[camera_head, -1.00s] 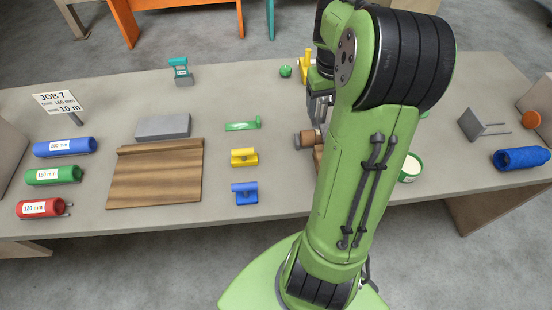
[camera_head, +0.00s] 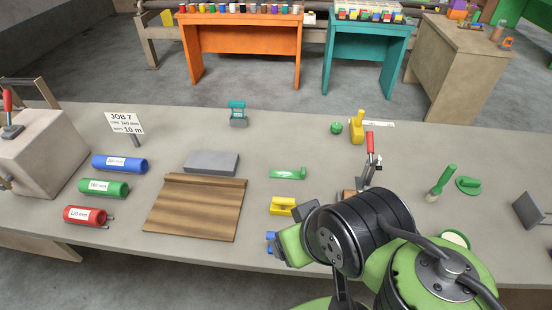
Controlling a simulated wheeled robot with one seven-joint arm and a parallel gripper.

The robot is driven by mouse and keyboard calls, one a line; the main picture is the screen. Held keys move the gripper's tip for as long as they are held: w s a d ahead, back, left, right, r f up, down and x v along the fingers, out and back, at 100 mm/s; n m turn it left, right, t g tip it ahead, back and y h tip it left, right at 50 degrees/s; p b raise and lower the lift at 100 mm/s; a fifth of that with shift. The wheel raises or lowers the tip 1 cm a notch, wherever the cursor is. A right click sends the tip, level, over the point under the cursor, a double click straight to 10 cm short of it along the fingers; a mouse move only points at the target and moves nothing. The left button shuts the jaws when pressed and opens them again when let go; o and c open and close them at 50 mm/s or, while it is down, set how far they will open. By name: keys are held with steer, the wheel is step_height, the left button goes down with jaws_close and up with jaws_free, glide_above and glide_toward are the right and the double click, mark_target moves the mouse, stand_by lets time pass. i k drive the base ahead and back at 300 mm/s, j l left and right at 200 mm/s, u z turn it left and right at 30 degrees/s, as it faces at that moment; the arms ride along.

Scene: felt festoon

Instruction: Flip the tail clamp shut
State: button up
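Two red-handled toggle clamps show. One clamp (camera_head: 371,155) stands at the right behind my arm, its red handle upright and its base partly hidden by the arm. I cannot tell by a label which is the tail clamp. My folded arm covers the front right of the table. My gripper seems to be at its dark left end (camera_head: 277,249), in front of the yellow block, away from both clamps. Its fingers cannot be made out.
A ridged brown board (camera_head: 195,208), grey slab (camera_head: 211,162) and blue (camera_head: 120,164), green (camera_head: 103,188) and red (camera_head: 84,215) rolls lie at left. A green tool (camera_head: 288,173) and yellow block (camera_head: 283,206) lie mid-table.

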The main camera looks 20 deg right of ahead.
mark_target(370, 140)
steer(key=z, duration=1.4)
